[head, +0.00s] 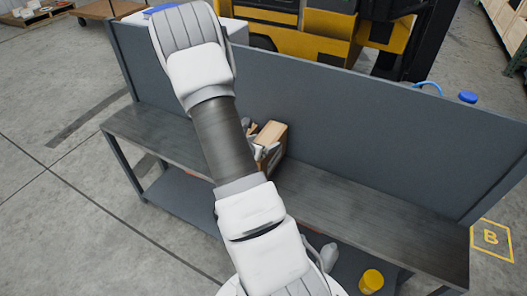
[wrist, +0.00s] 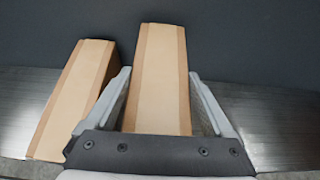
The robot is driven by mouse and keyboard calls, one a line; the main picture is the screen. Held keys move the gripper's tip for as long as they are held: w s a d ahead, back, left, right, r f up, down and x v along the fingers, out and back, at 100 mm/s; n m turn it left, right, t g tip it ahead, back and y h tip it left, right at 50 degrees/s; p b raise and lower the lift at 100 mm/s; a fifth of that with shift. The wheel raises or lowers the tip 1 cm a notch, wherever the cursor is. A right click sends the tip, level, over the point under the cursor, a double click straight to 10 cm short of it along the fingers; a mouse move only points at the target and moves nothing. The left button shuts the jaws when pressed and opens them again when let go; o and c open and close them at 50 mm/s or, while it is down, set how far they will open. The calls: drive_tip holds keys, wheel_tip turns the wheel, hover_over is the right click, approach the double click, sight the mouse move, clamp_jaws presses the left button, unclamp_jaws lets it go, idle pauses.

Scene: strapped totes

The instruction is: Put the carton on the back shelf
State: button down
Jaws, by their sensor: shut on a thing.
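In the wrist view, a tan carton (wrist: 160,90) with brown edges sits between the two grey fingers of my gripper (wrist: 162,100), which is shut on it. In the head view this carton (head: 272,134) shows at the grey bench shelf (head: 370,220), close to the upright back panel (head: 330,120). My gripper (head: 264,152) is partly hidden behind my arm there. Whether the held carton's base touches the shelf cannot be told.
A second, similar carton (wrist: 72,98) stands just left of the held one, close to the left finger. The shelf is clear to the right. A yellow container (head: 371,281) and a grey bottle (head: 329,256) are low at the front. A yellow vehicle (head: 325,35) is behind the panel.

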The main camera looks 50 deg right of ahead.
drive_tip(key=shift+f+b, duration=0.35)
drive_tip(key=shift+f, duration=1.55)
drive_tip(key=shift+f+b, duration=0.2)
drive_tip(key=shift+b, duration=0.1)
unclamp_jaws()
